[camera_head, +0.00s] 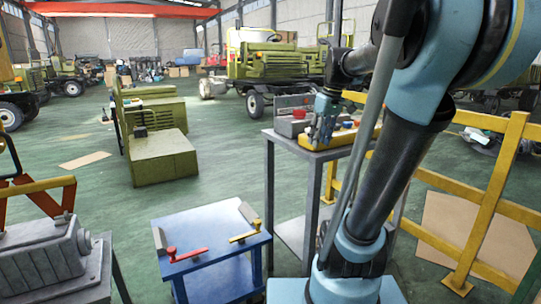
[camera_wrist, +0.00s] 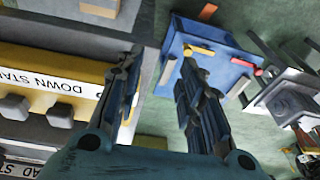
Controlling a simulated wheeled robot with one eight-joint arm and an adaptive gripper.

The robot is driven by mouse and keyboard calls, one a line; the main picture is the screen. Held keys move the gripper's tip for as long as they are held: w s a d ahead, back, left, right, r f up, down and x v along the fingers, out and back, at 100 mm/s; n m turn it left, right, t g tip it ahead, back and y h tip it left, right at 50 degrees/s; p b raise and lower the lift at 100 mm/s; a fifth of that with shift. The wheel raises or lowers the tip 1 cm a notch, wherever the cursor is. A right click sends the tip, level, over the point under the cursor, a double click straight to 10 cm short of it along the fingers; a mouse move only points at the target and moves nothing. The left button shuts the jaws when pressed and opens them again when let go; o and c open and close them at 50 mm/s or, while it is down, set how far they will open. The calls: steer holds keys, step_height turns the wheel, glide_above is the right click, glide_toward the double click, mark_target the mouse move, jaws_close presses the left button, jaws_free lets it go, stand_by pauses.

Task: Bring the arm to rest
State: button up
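My arm rises from its blue base at the lower right of the head view and bends over at the top. My gripper (camera_head: 323,122) hangs pointing down over the grey table (camera_head: 285,141), beside a yellow box with buttons (camera_head: 318,143). In the wrist view my gripper (camera_wrist: 161,62) has its two dark fingers spread apart. Nothing is held between them; floor and the table edge show in the gap. The yellow box with a "DOWN" label (camera_wrist: 60,62) lies left of the fingers in that view. In the head view I cannot tell whether the gripper touches the box.
A blue table (camera_head: 205,233) with a red handle (camera_head: 186,254) and a yellow handle (camera_head: 245,232) stands at lower centre. A grey box (camera_head: 292,119) sits on the grey table. Yellow railings (camera_head: 480,228) stand on the right. Green floor is open at left.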

steer(key=s+d+f+m+h, duration=0.1)
steer(key=s+f+m, duration=0.5)
steer(key=s+f, duration=1.2)
step_height(320, 180, down, 4)
steer(key=shift+s+d+r+t+h, duration=0.15)
steer(key=shift+s+d+t+h, duration=0.15)
steer(key=shift+s+d+h, duration=0.1)
